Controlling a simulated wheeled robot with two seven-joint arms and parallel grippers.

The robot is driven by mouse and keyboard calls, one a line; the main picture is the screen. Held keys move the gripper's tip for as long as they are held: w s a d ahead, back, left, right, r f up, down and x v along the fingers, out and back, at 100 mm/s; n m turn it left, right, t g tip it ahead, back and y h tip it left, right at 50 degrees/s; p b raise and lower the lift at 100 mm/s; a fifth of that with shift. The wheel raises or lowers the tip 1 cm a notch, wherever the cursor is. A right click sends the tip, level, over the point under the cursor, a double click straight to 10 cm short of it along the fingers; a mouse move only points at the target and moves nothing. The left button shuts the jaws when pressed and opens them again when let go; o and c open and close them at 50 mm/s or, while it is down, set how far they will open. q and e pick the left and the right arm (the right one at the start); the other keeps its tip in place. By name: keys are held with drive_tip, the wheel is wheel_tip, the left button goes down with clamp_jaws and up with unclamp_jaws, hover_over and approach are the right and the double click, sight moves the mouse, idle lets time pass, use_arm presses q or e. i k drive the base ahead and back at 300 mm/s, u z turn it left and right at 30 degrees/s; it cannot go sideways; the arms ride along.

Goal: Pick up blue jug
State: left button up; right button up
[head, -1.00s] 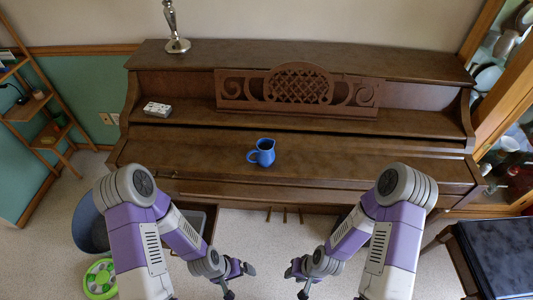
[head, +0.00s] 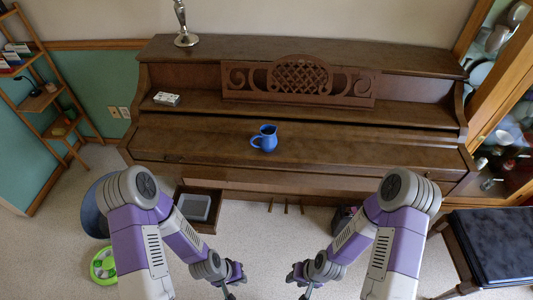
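The blue jug (head: 267,139) stands upright on the closed lid of the brown upright piano (head: 200,137), near the middle. Its handle points left. My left gripper (head: 238,281) is low in front of the piano, below and well short of the jug. My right gripper (head: 296,281) is at about the same height, a little to the right. Both are apart from the jug. Each gripper's fingers look spread with nothing between them.
A silver candlestick (head: 185,27) stands on the piano top. A small white box (head: 167,99) lies on the left of the ledge. A dark padded bench (head: 490,243) is at right, a glass cabinet (head: 497,100) behind it. An open drawer (head: 197,208) is below the piano's left side. The lid around the jug is clear.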

sight(268, 143)
drive_tip(key=z, duration=0.95)
drive_tip(key=i, duration=0.55)
drive_tip(key=u, duration=0.85)
